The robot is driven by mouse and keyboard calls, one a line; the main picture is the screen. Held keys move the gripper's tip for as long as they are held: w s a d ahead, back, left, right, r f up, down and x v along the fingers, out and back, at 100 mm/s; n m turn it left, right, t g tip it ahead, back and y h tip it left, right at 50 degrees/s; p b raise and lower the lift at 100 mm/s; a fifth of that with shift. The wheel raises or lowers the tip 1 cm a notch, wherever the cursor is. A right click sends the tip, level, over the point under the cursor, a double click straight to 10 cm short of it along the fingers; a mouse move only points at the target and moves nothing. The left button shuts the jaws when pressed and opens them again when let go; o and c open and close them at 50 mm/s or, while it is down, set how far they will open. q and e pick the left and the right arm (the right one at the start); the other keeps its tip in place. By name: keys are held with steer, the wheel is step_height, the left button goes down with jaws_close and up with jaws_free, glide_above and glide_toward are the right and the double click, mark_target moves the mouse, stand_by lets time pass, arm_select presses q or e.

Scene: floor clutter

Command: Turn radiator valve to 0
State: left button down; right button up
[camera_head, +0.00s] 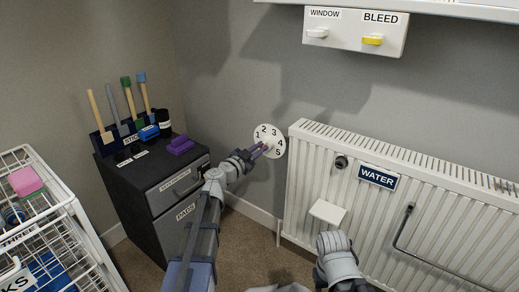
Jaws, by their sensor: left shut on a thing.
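The radiator valve's round white dial (277,140) is on the wall just left of the white radiator (305,170). The numbers 1 to 5 show on it; no 0 can be seen, and its lower left part is covered by my gripper. My left gripper (260,149) reaches in from the lower left with its fingertips at the dial's centre. It is shut on the valve knob, which is mostly hidden by the fingers, so its pointing direction cannot be read.
A dark drawer cabinet (150,176) with upright sticks and purple blocks (180,145) stands left of my left arm. A white wire rack (75,215) is at far left. A WATER label (378,177) is on the radiator. A WINDOW/BLEED box (345,30) hangs above.

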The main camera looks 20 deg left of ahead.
arm_select(q)
steer(key=shift+n, duration=0.4)
steer(key=n, duration=0.3)
steer(key=shift+w+a+f+n+b, duration=0.1)
steer(key=shift+n, duration=4.25)
steer(key=shift+s+a+f+n+b, duration=0.1)
steer(key=shift+f+n+b, duration=0.05)
steer(key=shift+n, duration=4.15)
steer(key=shift+w+a+f+n+b, duration=0.1)
steer(key=shift+n, duration=4.25)
steer(key=c, duration=0.9)
jaws_free()
